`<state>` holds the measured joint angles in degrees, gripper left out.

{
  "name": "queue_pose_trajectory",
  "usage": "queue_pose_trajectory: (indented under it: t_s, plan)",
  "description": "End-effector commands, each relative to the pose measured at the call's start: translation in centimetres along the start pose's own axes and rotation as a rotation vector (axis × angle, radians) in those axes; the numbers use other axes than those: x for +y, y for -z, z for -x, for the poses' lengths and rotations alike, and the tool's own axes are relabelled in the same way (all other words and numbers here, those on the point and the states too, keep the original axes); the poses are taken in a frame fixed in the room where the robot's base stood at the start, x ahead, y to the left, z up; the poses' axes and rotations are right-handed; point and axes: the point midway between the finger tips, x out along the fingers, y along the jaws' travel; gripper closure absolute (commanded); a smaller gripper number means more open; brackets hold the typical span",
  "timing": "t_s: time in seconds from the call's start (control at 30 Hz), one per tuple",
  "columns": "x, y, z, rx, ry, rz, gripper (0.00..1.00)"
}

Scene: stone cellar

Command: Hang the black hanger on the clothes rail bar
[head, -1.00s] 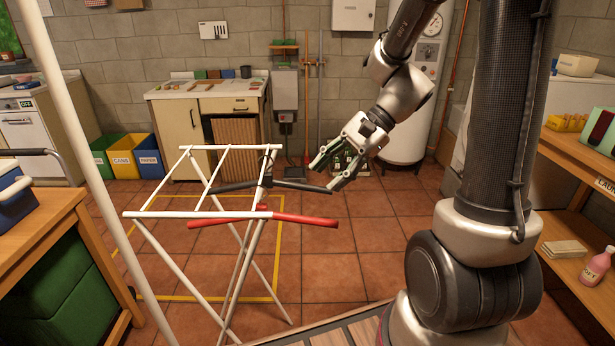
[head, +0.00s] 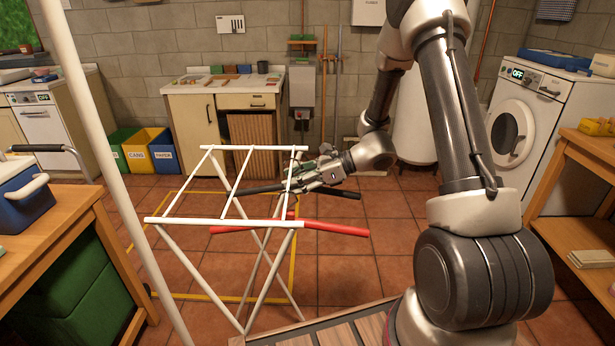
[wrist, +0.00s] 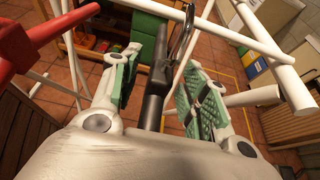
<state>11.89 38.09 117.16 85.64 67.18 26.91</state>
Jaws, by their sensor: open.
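The black hanger (head: 345,193) is at the right end of a white clothes rack, with its long arms roughly level. The rack's right bar (head: 296,166) runs past it. My gripper (head: 306,180) is at the hanger's middle, coming from the right. In the wrist view my gripper (wrist: 160,65) is open, with green-padded fingers on either side of the black hanger (wrist: 153,100). A gap shows beside each finger. The hanger's dark hook (wrist: 183,35) rises near a white bar; whether it sits over the bar is unclear.
A red hanger (head: 335,229) is on the rack's near right side, close under my gripper. A white pole (head: 98,140) stands at the left front. Wooden tables flank both sides, the left with a blue cooler (head: 30,208). Floor right of the rack is clear.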

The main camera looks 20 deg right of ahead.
Motion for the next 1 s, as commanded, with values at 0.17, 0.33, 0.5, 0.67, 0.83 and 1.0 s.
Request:
queue_pose_trajectory:
  t_s: [0.17, 0.33, 0.5, 0.67, 0.83, 1.0]
  plan:
    - [0.02, 0.01, -0.76, 0.001, 0.0, 0.001, 0.55]
    - [0.02, 0.0, -0.77, 0.001, 0.0, 0.001, 0.55]
    - [0.03, 0.0, -0.76, 0.001, 0.0, 0.001, 0.81]
    - [0.03, 0.0, -0.75, 0.001, 0.0, 0.001, 1.0]
    - [0.03, -0.07, -0.71, 0.001, 0.0, 0.002, 1.0]
    - [0.02, -0.42, -0.48, 0.001, 0.0, 0.001, 1.0]
